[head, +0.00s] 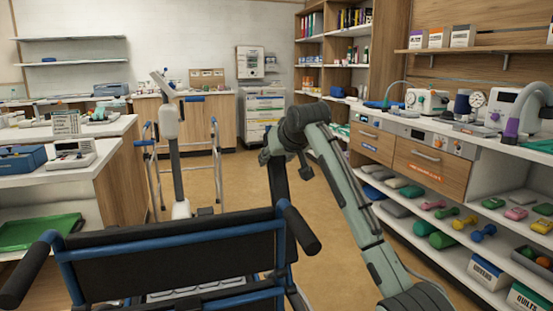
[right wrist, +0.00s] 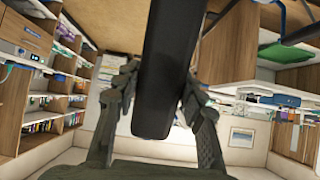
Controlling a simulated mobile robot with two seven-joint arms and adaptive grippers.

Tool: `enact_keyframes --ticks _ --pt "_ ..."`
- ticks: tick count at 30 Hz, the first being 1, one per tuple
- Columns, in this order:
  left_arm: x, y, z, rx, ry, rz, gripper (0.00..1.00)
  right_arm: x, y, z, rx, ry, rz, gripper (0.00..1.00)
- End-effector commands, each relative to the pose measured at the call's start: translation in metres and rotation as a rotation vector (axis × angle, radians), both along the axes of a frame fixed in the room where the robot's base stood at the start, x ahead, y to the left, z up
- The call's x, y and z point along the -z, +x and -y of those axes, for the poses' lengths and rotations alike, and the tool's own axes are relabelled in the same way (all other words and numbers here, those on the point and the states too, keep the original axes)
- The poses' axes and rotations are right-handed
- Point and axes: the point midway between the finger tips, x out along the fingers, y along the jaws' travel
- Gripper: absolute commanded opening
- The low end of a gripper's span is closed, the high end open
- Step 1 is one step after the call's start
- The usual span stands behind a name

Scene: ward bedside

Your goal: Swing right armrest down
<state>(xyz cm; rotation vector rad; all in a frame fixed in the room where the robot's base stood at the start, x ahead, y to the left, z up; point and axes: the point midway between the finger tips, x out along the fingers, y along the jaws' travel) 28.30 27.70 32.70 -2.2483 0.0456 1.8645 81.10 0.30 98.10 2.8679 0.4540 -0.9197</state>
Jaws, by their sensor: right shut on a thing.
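A wheelchair with a blue tube frame and black backrest (head: 170,255) stands in front of me, its back towards me. Its right armrest (head: 279,188) is a black pad standing upright beyond the backrest's right side. My right gripper (head: 284,157) is at the upper end of this pad. In the right wrist view the black armrest (right wrist: 160,85) runs between the two dark fingers, which are shut on it. The gripper and arm hide part of the armrest's top in the head view. My left gripper does not show.
A blue walking frame (head: 217,150) and a pale post-like device (head: 172,125) stand beyond the wheelchair. Shelving with dumbbells (head: 465,222) runs along the right. A counter with a green tray (head: 38,232) is at left. The floor (head: 245,180) between is clear.

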Motion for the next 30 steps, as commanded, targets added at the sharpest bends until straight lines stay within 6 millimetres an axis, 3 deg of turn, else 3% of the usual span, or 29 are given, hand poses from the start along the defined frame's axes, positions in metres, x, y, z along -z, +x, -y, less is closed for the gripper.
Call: enact_keyframes --ticks 6,7,12,23,30 --pt "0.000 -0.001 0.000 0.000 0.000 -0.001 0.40 -0.001 0.000 0.000 -0.001 0.001 0.003 0.00" --pt "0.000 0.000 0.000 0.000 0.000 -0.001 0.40 0.000 0.000 0.000 -0.001 0.001 0.003 0.41" --pt "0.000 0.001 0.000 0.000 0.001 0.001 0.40 0.000 0.000 0.000 0.000 0.001 0.002 0.62" --pt "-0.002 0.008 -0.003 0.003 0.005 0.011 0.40 -0.003 -0.003 0.001 0.000 0.001 0.002 0.62" --pt "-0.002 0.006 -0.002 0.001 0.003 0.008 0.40 -0.026 -0.034 0.011 -0.001 0.001 0.005 0.62"
